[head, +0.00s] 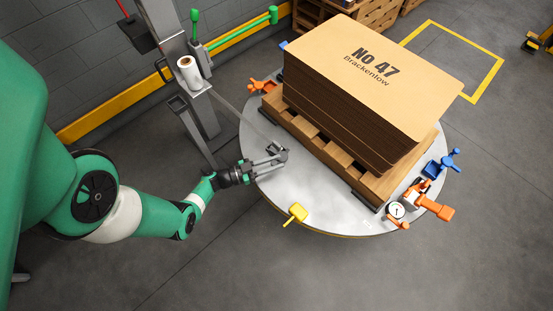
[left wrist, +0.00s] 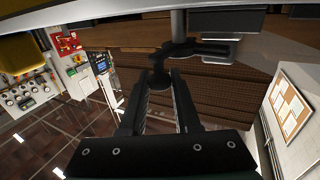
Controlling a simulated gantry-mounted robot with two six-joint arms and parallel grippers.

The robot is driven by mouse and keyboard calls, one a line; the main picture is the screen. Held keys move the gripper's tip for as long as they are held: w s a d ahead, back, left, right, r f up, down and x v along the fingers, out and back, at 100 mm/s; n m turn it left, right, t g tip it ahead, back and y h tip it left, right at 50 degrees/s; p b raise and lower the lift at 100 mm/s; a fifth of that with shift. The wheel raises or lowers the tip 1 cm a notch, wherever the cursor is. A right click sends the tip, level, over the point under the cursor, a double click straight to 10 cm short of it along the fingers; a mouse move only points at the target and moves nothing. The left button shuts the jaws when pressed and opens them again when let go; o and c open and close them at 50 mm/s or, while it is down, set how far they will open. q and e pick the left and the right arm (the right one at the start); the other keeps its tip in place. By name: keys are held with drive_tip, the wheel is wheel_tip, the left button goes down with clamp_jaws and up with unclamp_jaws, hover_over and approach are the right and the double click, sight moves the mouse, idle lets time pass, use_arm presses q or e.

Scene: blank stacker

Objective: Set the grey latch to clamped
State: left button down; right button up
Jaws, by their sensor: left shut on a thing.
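The grey latch (head: 275,148) sits on the round metal turntable (head: 320,215), near its left edge and beside the pallet. My left gripper (head: 282,158) reaches it from the left and is low over the plate. In the left wrist view the dark latch (left wrist: 186,49) stands just ahead, and my left gripper's fingers (left wrist: 160,84) close around its knob-like end. The fingers hide part of the latch, so its exact setting cannot be told. My right gripper is not in view.
A tall stack of cardboard blanks (head: 365,75) stands on a wooden pallet (head: 320,146) right of the latch. Orange (head: 262,86), blue (head: 442,163) and yellow (head: 295,213) fittings and a gauge (head: 396,210) line the turntable rim. A grey post with a white roll (head: 189,72) stands behind.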

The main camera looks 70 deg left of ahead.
use_arm(q)
drive_tip(key=shift+s+a+m+h+b, duration=0.15)
drive_tip(key=shift+a+m+h+b, duration=0.1)
drive_tip(key=shift+m+h, duration=0.4)
drive_tip(key=shift+s+a+m+h+b, duration=0.1)
drive_tip(key=shift+a+m+h+b, duration=0.2)
drive_tip(key=shift+h, duration=0.65)
drive_tip(key=shift+d, duration=0.15)
drive_tip(key=c, duration=0.6)
unclamp_jaws()
drive_tip(key=s, duration=0.3)
drive_tip(key=s+a, duration=0.1)
drive_tip(key=s, duration=0.3)
drive_tip(key=s+p, duration=0.1)
drive_tip(key=s, duration=0.3)
drive_tip(key=shift+s+a, duration=0.25)
drive_tip(key=shift+r, duration=0.1)
